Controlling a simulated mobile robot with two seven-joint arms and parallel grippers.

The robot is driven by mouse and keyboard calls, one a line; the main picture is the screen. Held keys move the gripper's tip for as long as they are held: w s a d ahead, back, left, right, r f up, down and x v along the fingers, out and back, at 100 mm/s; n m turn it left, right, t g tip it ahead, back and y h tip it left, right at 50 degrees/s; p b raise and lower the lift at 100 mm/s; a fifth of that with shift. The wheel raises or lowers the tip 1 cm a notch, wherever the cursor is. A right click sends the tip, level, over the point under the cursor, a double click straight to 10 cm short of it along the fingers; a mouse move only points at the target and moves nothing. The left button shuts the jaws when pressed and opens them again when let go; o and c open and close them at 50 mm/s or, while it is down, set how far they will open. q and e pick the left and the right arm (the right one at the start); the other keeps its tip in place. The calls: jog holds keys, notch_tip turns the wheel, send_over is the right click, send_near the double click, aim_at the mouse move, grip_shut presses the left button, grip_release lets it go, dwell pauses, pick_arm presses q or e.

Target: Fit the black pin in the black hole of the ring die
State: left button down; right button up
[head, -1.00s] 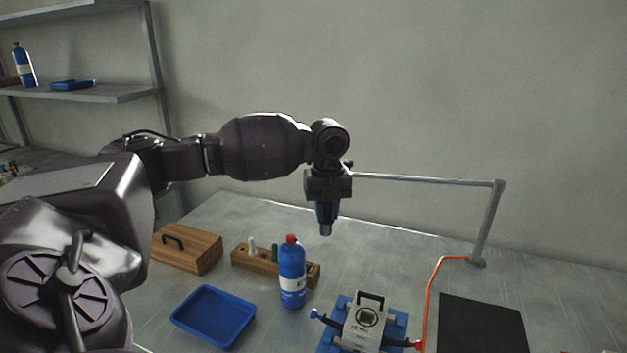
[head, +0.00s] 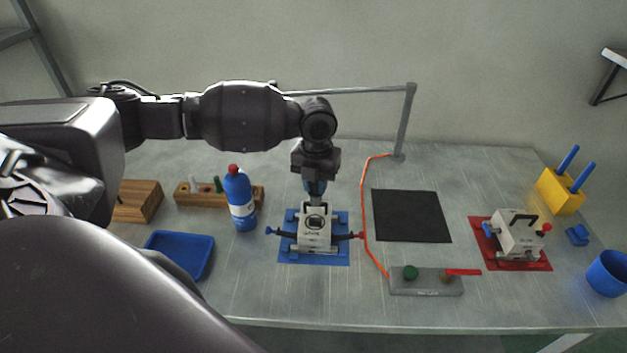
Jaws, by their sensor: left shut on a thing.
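The ring die (head: 314,238) is a pale block with a ring mark, on a blue mat (head: 285,256) in the head view. It has a blue knob at left and a red one at right. My left gripper (head: 316,196) points down at the top back of the die, shut on what looks like the black pin. The pin is mostly hidden by the fingers and the die. I cannot tell whether the pin touches the die. The black hole cannot be made out. My right gripper is not in view.
A blue bottle (head: 240,205) stands left of the die, before a wooden pin rack (head: 186,201). A blue tray (head: 180,254) lies front left. Right are an orange cable (head: 363,205), black mat (head: 411,216), grey switch base (head: 426,288) and second die (head: 517,240) on red.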

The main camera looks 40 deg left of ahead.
aim_at(315, 192)
pick_arm(q)
jog(key=shift+f, duration=0.15)
jog(key=shift+f+b, duration=0.65)
jog(key=shift+f, duration=2.1)
jog(key=shift+p, duration=0.7)
jog(key=shift+f+b, duration=0.55)
jog(key=shift+f, duration=1.25)
jog(key=c, duration=0.9)
grip_release()
jog(key=shift+s+a, duration=0.1)
notch_tip(315, 192, up, 11)
jog(key=shift+f+b, duration=0.1)
jog(key=shift+b, duration=0.2)
